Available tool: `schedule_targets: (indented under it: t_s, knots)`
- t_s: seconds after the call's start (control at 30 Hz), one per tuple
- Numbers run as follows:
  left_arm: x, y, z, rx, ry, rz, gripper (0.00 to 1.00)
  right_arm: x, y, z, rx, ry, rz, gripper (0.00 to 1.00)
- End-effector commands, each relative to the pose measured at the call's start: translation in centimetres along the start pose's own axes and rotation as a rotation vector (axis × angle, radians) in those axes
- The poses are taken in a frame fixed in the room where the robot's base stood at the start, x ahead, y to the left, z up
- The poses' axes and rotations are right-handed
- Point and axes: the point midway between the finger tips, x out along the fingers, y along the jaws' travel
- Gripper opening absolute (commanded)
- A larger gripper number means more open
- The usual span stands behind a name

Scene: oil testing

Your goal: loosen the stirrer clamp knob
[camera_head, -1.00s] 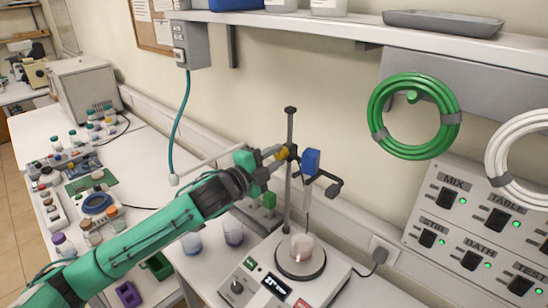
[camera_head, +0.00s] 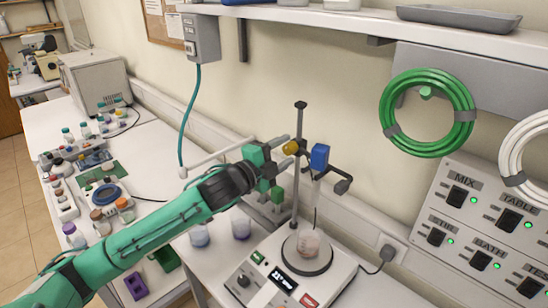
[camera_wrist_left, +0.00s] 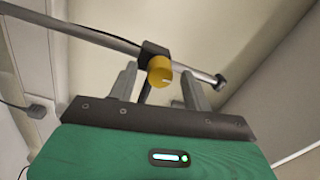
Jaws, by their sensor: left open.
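The yellow clamp knob (camera_head: 291,147) sits on the upright metal rod (camera_head: 297,190) of the stirrer stand. It also shows in the left wrist view (camera_wrist_left: 159,71), in front of a dark clamp block (camera_wrist_left: 152,49). My left gripper (camera_head: 283,147) is open at the knob, its two fingers (camera_wrist_left: 157,82) one on each side with gaps to it. In the head view I cannot tell whether they touch. Below is a beaker (camera_head: 308,243) on the hotplate (camera_head: 294,278). My right gripper is not in view.
The switch panel (camera_head: 490,225) and green hose coil (camera_head: 428,112) are on the right wall. A shelf (camera_head: 380,22) runs above. Glass vessels (camera_head: 241,225) stand left of the hotplate. Bottles and trays cover the left bench.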

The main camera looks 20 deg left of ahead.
Motion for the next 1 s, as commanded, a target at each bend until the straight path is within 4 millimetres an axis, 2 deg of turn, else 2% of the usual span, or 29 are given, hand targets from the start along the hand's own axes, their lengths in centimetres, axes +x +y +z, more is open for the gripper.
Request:
schedule_targets:
  t_s: [0.17, 0.5, 0.63, 0.8, 1.0]
  knots:
    - [-1.9, 0.4, 0.1, 0.003, 0.0, 0.001, 0.5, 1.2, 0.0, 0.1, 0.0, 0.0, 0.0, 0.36]
    - [-8.7, 0.6, 0.1, 0.005, 0.0, 0.003, 0.5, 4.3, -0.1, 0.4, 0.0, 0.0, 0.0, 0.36]
    - [-10.7, 0.5, 0.2, 0.003, -0.001, 0.003, 0.5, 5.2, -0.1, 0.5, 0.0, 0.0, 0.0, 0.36]
    - [-12.4, 0.4, 0.2, 0.0, -0.003, 0.002, 0.5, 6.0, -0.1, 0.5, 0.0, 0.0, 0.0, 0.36]
    - [-13.4, 0.1, 0.1, 0.0, -0.001, 0.0, 0.5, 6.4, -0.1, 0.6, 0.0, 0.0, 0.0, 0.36]
